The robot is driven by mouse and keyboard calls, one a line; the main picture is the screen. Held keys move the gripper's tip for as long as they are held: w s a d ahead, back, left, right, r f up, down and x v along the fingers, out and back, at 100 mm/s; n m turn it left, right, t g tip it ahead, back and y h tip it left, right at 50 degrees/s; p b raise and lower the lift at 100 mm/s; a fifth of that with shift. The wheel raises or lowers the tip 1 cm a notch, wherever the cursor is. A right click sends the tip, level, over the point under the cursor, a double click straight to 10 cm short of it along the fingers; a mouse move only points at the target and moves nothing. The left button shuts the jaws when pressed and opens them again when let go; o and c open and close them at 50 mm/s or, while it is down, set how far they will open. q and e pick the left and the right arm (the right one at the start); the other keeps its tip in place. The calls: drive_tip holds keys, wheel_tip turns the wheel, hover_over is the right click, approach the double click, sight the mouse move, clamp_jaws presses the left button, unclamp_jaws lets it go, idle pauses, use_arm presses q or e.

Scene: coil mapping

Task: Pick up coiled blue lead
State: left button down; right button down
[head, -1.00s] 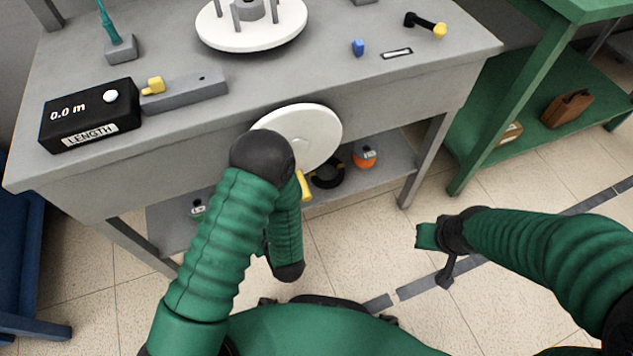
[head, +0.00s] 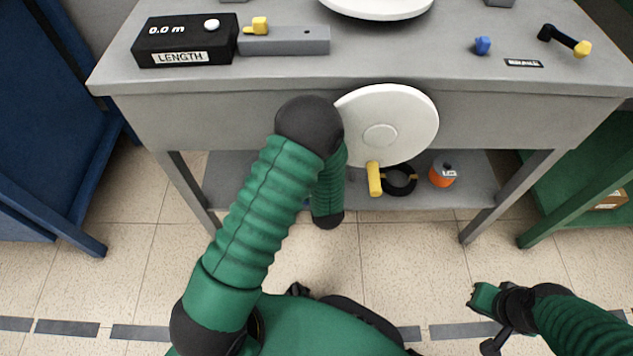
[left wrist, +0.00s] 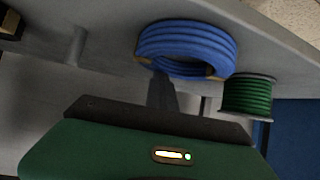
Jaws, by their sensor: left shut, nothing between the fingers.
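The coiled blue lead (left wrist: 187,38) shows in the left wrist view as a thick ring with brownish ties, against a grey surface. My left gripper (left wrist: 162,82) is shut and empty, its dark fingers pointing at the near side of the coil; I cannot tell whether they touch it. In the head view my left arm hides the blue lead and the left gripper. My right gripper (head: 484,318) is low at the right, away from the bench, and its jaws are unclear.
A green spool (left wrist: 248,95) sits beside the blue coil. The grey bench (head: 400,60) carries a black length meter (head: 185,42). A white disc with a yellow handle (head: 395,110) is at its front. The lower shelf holds a black ring (head: 400,181) and an orange spool (head: 442,174).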

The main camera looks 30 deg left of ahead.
use_arm(q)
drive_tip(key=shift+s+f, duration=0.15)
drive_tip(key=shift+f, duration=0.15)
drive_tip(key=shift+d, duration=0.1)
